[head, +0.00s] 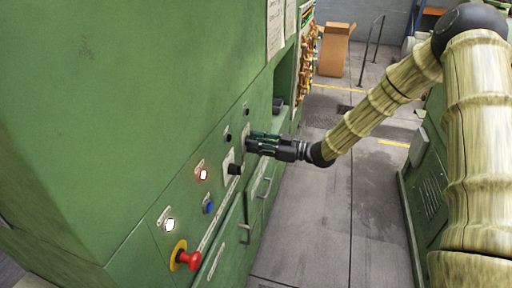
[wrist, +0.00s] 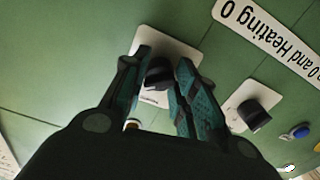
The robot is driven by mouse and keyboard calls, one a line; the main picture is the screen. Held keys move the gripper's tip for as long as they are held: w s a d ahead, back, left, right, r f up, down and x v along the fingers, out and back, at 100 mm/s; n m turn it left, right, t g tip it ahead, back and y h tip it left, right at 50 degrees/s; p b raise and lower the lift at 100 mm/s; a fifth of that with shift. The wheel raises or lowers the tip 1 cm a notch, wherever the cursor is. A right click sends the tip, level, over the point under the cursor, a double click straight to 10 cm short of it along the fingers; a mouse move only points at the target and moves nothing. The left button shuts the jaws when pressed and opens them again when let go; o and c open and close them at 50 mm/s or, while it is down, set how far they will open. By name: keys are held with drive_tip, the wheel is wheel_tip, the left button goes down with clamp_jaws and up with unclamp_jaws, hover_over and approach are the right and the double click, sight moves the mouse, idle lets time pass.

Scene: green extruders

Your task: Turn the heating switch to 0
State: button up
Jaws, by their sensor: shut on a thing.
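My gripper (head: 250,143) reaches to the green control panel from the right. In the wrist view, its two dark teal fingers (wrist: 157,68) are closed around a black rotary knob (wrist: 158,76) on a white plate (wrist: 184,50). The fingers hide that knob in the head view. A second black knob (wrist: 254,114) on its own white plate (wrist: 238,98) sits just right of the fingers; it also shows in the head view (head: 234,169). An upside-down label (wrist: 272,38) reading in part "0 and Heating 0" is nearby. The knob's exact angle is hard to read.
The green cabinet (head: 110,90) carries a red emergency button (head: 188,260), lit white (head: 169,225) and red-rimmed (head: 203,174) lamps, and a blue button (head: 208,207). Door handles (head: 245,233) lie below. The grey aisle floor (head: 310,220) is clear; another green machine (head: 428,185) stands at right.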

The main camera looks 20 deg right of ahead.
drive_tip(key=n+b, duration=0.1)
drive_tip(key=b, duration=0.1)
drive_tip(key=n+b, duration=0.2)
drive_tip(key=b, duration=0.1)
drive_tip(key=shift+f, duration=0.35)
drive_tip(key=n+b, duration=0.3)
drive_tip(key=b, duration=0.1)
drive_tip(key=shift+w+n+b, duration=0.1)
drive_tip(key=shift+n+b, duration=0.2)
drive_tip(key=shift+b, duration=0.05)
drive_tip(key=n+b, duration=0.3)
drive_tip(key=b, duration=0.1)
drive_tip(key=shift+r+b, duration=0.2)
drive_tip(key=shift+b, duration=0.15)
drive_tip(key=shift+c, duration=0.2)
drive_tip(key=shift+r+n, duration=0.1)
drive_tip(key=shift+n, duration=0.2)
drive_tip(key=shift+o, duration=0.2)
drive_tip(key=shift+r+b, duration=0.1)
drive_tip(key=shift+b, duration=0.25)
drive_tip(key=shift+c, duration=0.2)
drive_tip(key=o, duration=1.1)
drive_tip(key=shift+c, duration=0.2)
drive_tip(key=shift+d, duration=0.1)
